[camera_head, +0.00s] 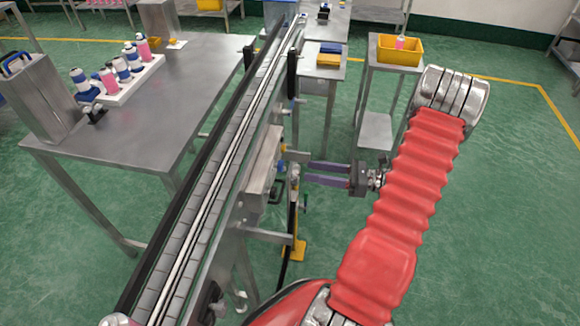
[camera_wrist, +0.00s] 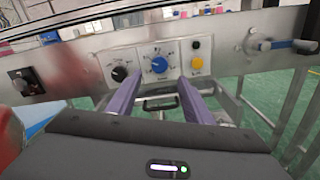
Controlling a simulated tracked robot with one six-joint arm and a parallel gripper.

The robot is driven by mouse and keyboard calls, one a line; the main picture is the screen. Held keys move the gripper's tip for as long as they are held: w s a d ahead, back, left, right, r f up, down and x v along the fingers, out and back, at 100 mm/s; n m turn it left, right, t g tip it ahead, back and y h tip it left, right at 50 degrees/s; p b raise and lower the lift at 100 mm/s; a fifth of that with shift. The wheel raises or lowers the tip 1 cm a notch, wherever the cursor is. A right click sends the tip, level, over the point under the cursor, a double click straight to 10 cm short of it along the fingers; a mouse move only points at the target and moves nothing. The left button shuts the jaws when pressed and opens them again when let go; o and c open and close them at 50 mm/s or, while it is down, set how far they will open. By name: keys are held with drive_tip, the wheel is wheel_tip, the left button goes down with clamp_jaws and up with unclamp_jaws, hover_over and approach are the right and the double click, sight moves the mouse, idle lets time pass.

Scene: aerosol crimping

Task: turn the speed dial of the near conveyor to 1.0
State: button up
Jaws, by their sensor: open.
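The near conveyor (camera_head: 205,190) runs from the bottom left up to the top middle of the head view. Its control box (camera_head: 264,160) is on its right side. In the wrist view, the panel carries a blue dial (camera_wrist: 159,65) with a printed scale around it and a black knob (camera_wrist: 120,73) to its left. The scale and pointer are too small to read. My gripper (camera_head: 306,173) is open and empty, facing the box. In the wrist view, its two purple fingers (camera_wrist: 158,84) reach towards the panel on either side of the blue dial, apparently short of it.
A black button (camera_wrist: 197,45) and a yellow button (camera_wrist: 197,63) are right of the blue dial. A handle (camera_wrist: 160,103) shows below the panel. A steel table (camera_head: 190,85) with bottles stands left of the conveyor. A stand with a yellow bin (camera_head: 398,55) is behind my arm.

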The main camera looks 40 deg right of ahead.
sight(283, 166)
drive_tip(key=x, duration=0.8)
drive_tip(key=shift+w+a, duration=0.2)
drive_tip(key=shift+c, duration=0.4)
drive_tip(key=c, duration=0.9)
drive_tip(key=shift+d, duration=0.25)
drive_tip(key=shift+c, duration=0.4)
drive_tip(key=shift+a, duration=0.1)
